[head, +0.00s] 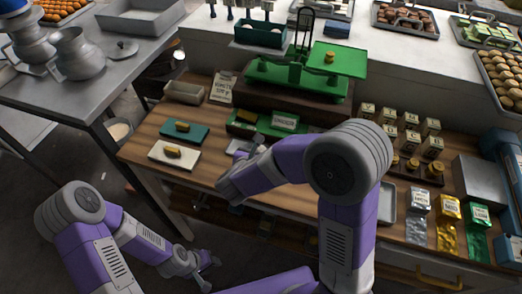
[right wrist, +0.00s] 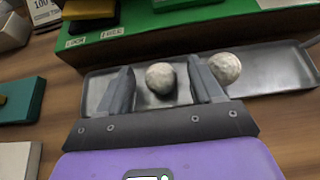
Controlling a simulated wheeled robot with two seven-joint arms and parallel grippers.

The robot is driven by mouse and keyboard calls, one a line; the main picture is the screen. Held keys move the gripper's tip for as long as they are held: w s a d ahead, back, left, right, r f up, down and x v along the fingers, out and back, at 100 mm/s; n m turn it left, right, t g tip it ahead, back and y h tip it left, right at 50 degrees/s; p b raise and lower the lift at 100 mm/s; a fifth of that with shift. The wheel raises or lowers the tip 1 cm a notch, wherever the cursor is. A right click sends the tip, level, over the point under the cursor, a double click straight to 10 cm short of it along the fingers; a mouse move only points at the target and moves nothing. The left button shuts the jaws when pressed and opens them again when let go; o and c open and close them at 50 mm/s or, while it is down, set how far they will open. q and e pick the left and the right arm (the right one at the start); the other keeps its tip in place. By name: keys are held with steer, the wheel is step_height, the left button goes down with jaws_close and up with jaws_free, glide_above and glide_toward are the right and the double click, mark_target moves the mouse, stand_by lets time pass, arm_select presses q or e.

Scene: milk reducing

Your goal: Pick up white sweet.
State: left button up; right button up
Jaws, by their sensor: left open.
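Two round whitish sweets lie on a shallow grey metal tray (right wrist: 270,68) in the right wrist view. One white sweet (right wrist: 161,79) is between the fingers of my right gripper (right wrist: 163,84), with a gap on each side. The other white sweet (right wrist: 225,68) is just outside the right-hand finger. My right gripper is open; in the head view it is at the tray in front of the green board, and my arm partly hides it. The sweets cannot be made out there. My left gripper (head: 205,266) is open and empty, low in front of the table.
A green board (right wrist: 190,20) lies just behind the tray. A green balance scale (head: 296,75) stands behind it. Teal (head: 204,134) and cream (head: 155,155) boards with yellow-brown pieces lie to the left. Small boxes (head: 410,120) and coloured packets (head: 449,240) stand to the right.

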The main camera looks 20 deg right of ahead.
steer(key=c, duration=1)
